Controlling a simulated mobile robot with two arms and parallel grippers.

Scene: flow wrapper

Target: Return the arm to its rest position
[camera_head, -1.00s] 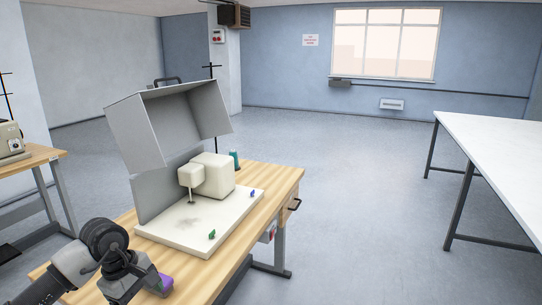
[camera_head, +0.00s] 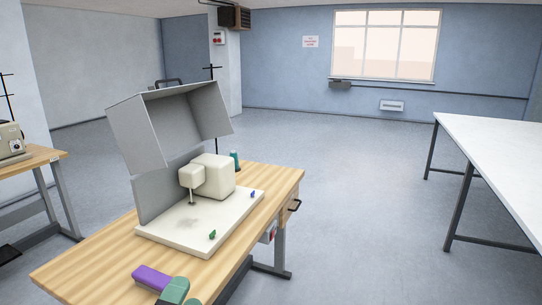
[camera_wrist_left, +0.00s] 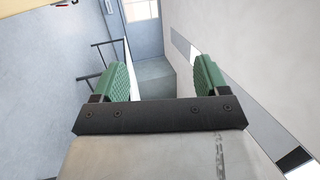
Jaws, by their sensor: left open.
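My left gripper (camera_head: 183,292) shows only as green fingertips at the bottom edge of the head view, in front of the bench's near end. The rest of that arm is out of the frame. In the left wrist view the gripper (camera_wrist_left: 162,77) has its two green pads well apart, with nothing between them. A purple block (camera_head: 150,277) lies on the near end of the wooden bench (camera_head: 85,268), just left of the fingertips in the picture. My right gripper is not in view.
A machine with a raised grey hood (camera_head: 170,115) and white base plate (camera_head: 175,236) stands on the bench. A white table (camera_head: 500,145) is at the right, and another bench (camera_head: 35,157) at the left. The floor (camera_head: 350,220) between bench and white table is clear.

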